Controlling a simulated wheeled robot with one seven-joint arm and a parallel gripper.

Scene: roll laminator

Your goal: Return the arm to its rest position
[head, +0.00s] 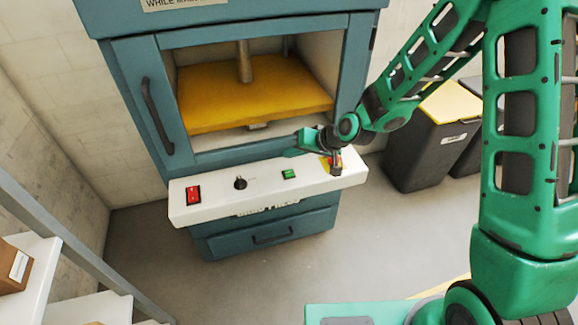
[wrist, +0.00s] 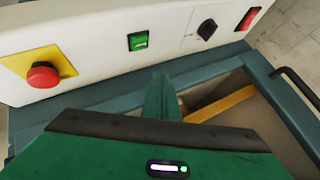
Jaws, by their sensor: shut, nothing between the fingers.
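My green arm comes in from the right of the head view, bent at the elbow. It reaches over the white control panel of the teal machine (head: 268,190). My gripper (head: 294,151) is just above the panel's back edge, in front of the machine's opening. In the wrist view my gripper (wrist: 161,82) shows shut, its fingers together and nothing between them. The panel (wrist: 90,70) lies beyond the fingertips there. The red stop button on its yellow plate (wrist: 43,75) is clear in the wrist view; in the head view my wrist partly covers it.
The panel carries a green switch (head: 288,174), a black knob (head: 240,183) and a red switch (head: 193,194). A yellow slab (head: 250,95) fills the machine's opening. A dark bin (head: 435,140) stands right of it. White shelves (head: 85,308) are at lower left. Floor in front is clear.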

